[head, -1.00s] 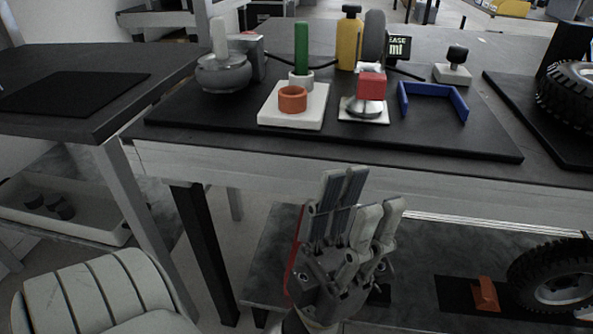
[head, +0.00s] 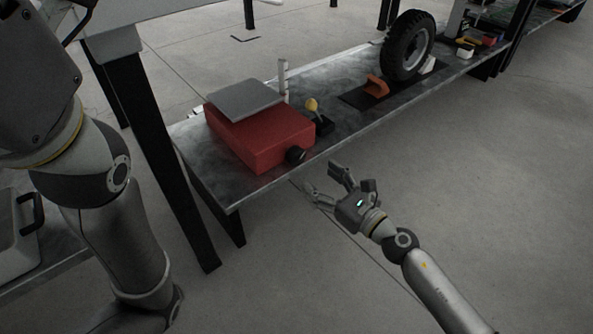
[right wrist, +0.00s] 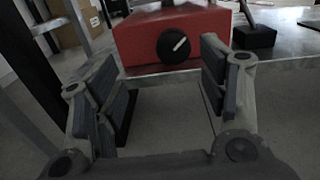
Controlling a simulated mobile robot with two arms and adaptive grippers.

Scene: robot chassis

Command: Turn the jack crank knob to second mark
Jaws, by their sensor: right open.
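The jack is a red box (head: 258,135) with a tilted grey plate (head: 243,98) on top, standing on the low shelf. Its round black crank knob (head: 295,155) is on the front side near the shelf edge. In the right wrist view the knob (right wrist: 173,46) shows a white pointer line slanting up to the right. My right gripper (head: 322,179) is open and empty, in front of and below the knob, apart from it. In the right wrist view its fingers (right wrist: 160,68) lie either side of the knob's direction. My left gripper is not in view.
A yellow-topped lever (head: 312,106) on a black base stands just right of the jack. An orange block (head: 376,87) and an upright tyre (head: 408,46) are farther along the shelf (head: 355,121). A dark table leg (head: 165,165) stands left. The floor around my right arm is clear.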

